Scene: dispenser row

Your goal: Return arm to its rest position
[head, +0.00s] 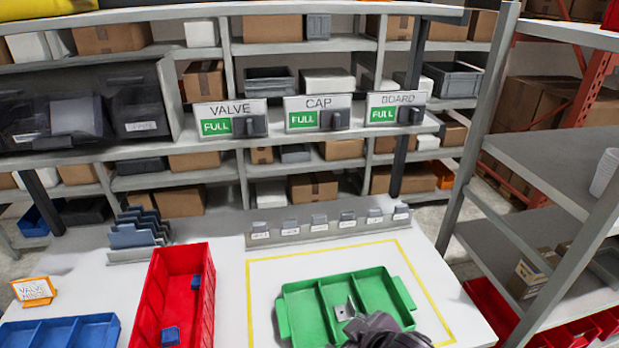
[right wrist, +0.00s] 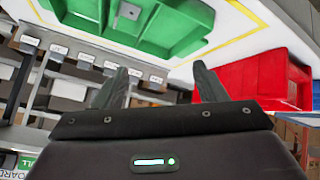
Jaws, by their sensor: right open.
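My right gripper shows in the right wrist view (right wrist: 161,85) with its two fingers spread apart and nothing between them. In the head view a dark part of my right arm (head: 384,332) shows at the bottom, overlapping the front edge of a green divided tray (head: 310,335). A small grey metal piece (head: 344,311) lies in the tray's middle compartment. The tray also shows at the top of the right wrist view (right wrist: 190,28), apart from the fingers. My left gripper is in neither view.
A red bin (head: 150,295) holding small blue parts stands left of the yellow outline. A blue divided tray (head: 60,330) and an orange-framed sign (head: 34,291) are at far left. Labelled slots (head: 330,232) line the back. VALVE, CAP and BOARD signs read FULL. A grey rack (head: 540,165) stands right.

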